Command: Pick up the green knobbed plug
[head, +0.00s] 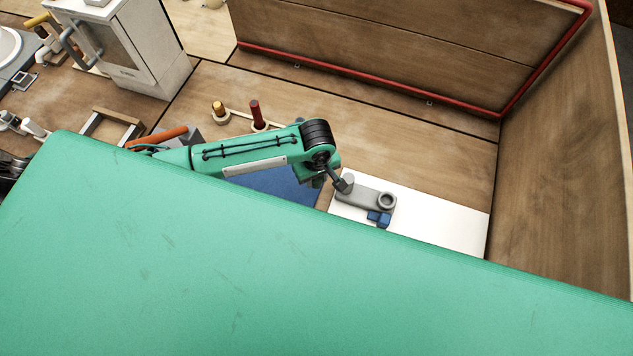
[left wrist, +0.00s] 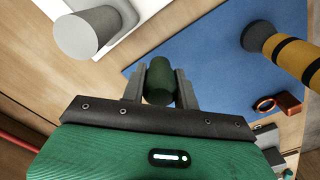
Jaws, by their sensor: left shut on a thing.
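The green knobbed plug (left wrist: 160,82) is dark green and sits between the two grey fingers of my left gripper (left wrist: 161,90) in the left wrist view. The gripper is shut on it, with a finger on either side. Wood shows behind the plug, between a white panel and a blue mat. In the head view my left gripper (head: 313,180) is mostly hidden under the end of its arm, and I cannot make out the plug there. My right gripper is not in view.
A white panel (head: 445,225) carries a grey fixture (head: 364,196) with a blue piece, close right of the gripper. A blue mat (head: 270,185) lies left. A red-handled peg (head: 256,112) and a yellow-topped one stand behind my arm. A white cabinet (head: 135,45) stands back left.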

